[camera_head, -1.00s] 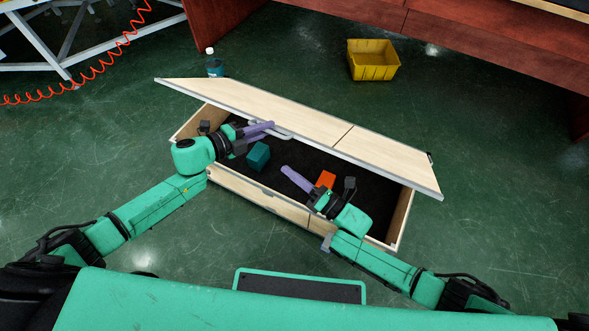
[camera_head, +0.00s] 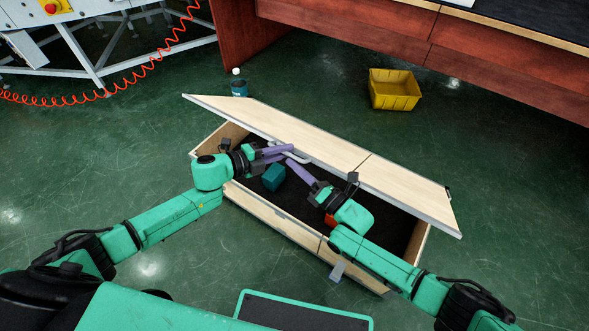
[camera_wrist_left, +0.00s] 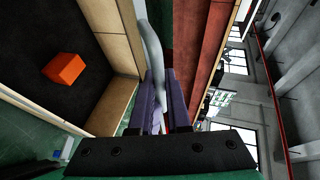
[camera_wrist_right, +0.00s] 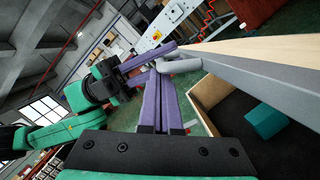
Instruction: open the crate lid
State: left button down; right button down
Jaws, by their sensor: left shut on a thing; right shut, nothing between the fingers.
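The wooden crate (camera_head: 275,223) stands on the floor with its pale lid (camera_head: 310,137) tilted partly open. My left gripper (camera_head: 280,154) is shut on the grey lid handle (camera_head: 300,158); in the left wrist view the handle bar (camera_wrist_left: 153,45) runs between the purple fingers (camera_wrist_left: 168,98). My right gripper (camera_head: 298,172) is shut and empty, its fingertips close to the handle at the lid's lower edge. In the right wrist view its fingers (camera_wrist_right: 166,90) are together, and the handle end (camera_wrist_right: 180,66) shows near their tips; contact cannot be told.
Inside the crate lie a teal block (camera_head: 273,177) and an orange block (camera_wrist_left: 64,68), the latter mostly behind my right arm in the head view. A bottle (camera_head: 238,83) stands behind the crate. A yellow bin (camera_head: 394,90) sits near the red desk (camera_head: 340,35).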

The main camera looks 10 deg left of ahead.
pick_arm(q)
jog(key=shift+s+d+f, duration=0.1)
jog(key=shift+s+d, duration=0.05)
jog(key=shift+d, duration=0.1)
pick_arm(e)
jog(key=shift+w+d+r+m, duration=0.15)
jog(key=shift+w+r, duration=0.2)
jog(key=shift+r, duration=0.1)
jog(key=shift+w+d+r+m, duration=0.15)
jog(key=shift+w+r, duration=0.15)
jog(key=shift+r, duration=0.15)
pick_arm(q)
jog(key=shift+f, duration=0.15)
pick_arm(e)
jog(key=shift+r, duration=0.15)
pick_arm(q)
jog(key=c, duration=0.9)
grip_release()
jog(key=shift+a, duration=0.2)
